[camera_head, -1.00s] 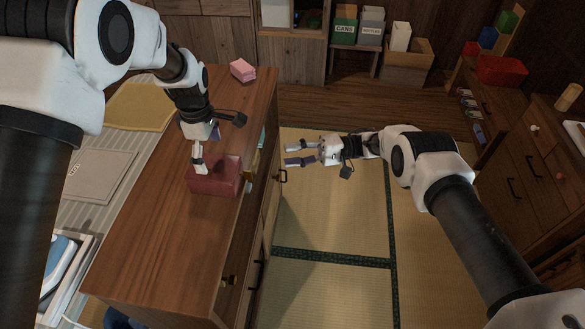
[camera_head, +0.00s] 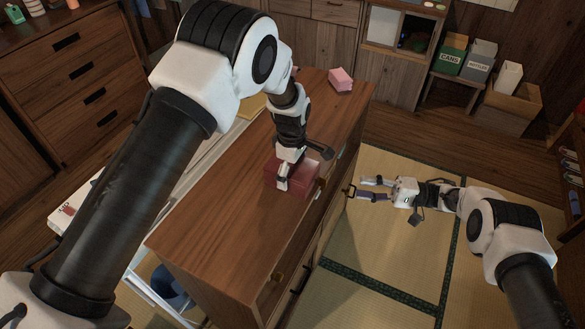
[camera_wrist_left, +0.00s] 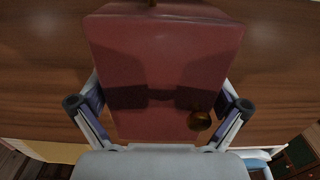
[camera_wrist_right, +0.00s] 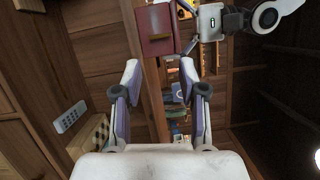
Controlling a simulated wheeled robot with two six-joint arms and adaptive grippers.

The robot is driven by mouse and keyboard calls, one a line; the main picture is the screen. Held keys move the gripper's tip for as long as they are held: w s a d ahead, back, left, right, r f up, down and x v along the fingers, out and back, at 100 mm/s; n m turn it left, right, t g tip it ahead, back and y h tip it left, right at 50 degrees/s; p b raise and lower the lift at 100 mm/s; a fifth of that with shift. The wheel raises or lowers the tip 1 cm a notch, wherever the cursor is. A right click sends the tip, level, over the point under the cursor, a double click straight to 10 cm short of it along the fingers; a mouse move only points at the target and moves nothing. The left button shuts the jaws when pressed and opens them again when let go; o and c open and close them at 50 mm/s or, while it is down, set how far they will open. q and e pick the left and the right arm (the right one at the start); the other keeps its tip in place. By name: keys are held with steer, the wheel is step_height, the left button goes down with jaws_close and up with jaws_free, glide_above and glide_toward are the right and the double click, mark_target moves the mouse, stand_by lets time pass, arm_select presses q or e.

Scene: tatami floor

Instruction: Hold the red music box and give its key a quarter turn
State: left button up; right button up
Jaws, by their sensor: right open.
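The red music box (camera_head: 300,181) sits on the wooden dresser top near its right edge. My left gripper (camera_head: 288,178) comes down over it from above. In the left wrist view its fingers (camera_wrist_left: 160,112) lie against two opposite sides of the box (camera_wrist_left: 160,60). A round brass piece (camera_wrist_left: 199,121) shows on the box near the gripper, and a brass bit peeks out at its far edge. In the right wrist view the box (camera_wrist_right: 150,18) has a brass key-like piece (camera_wrist_right: 160,37) on its facing side. My right gripper (camera_head: 373,189) is open and empty, right of the dresser and apart from the box.
The wooden dresser (camera_head: 225,215) has dark handles on its right side, close to my right gripper. A pink block (camera_head: 340,79) lies at its far end. Labelled bins (camera_head: 450,58) and an open box (camera_head: 508,105) stand at the back right. Tatami floor (camera_head: 390,245) is clear below.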

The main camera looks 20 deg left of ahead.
arm_select(q)
steer(key=c, duration=1.1)
arm_select(e)
steer(key=shift+c, duration=1)
steer(key=n+t, duration=0.6)
steer(key=n, duration=0.9)
glide_toward(323, 182)
steer(key=w+a, duration=0.1)
steer(key=a, duration=0.7)
steer(key=shift+w+a+h, duration=0.3)
steer(key=shift+w, duration=0.05)
